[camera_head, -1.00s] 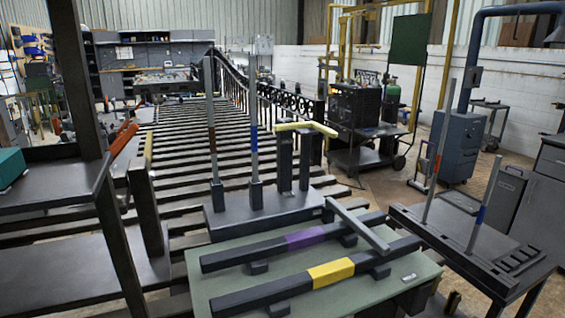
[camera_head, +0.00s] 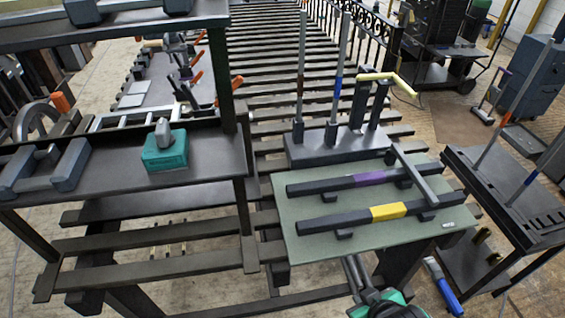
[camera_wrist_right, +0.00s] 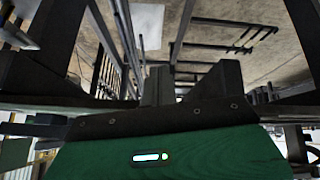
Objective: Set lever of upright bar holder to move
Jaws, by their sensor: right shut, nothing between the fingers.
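The upright bar holder (camera_head: 340,147) is a dark block behind the green-topped table, with two upright grey bars standing in it. My right gripper (camera_head: 354,268) is at the bottom of the head view, in front of the green table's near edge, well apart from the holder. Its fingers (camera_wrist_right: 190,85) are shut and empty in the right wrist view. My left gripper is not in view.
Two flat bars with purple (camera_head: 369,178) and yellow (camera_head: 388,211) bands lie on the green table (camera_head: 300,250), with a grey lever (camera_head: 414,178) across them. A dark table (camera_head: 475,160) with tilted bars stands at right. A shelf with a teal-based tool (camera_head: 165,152) stands at left.

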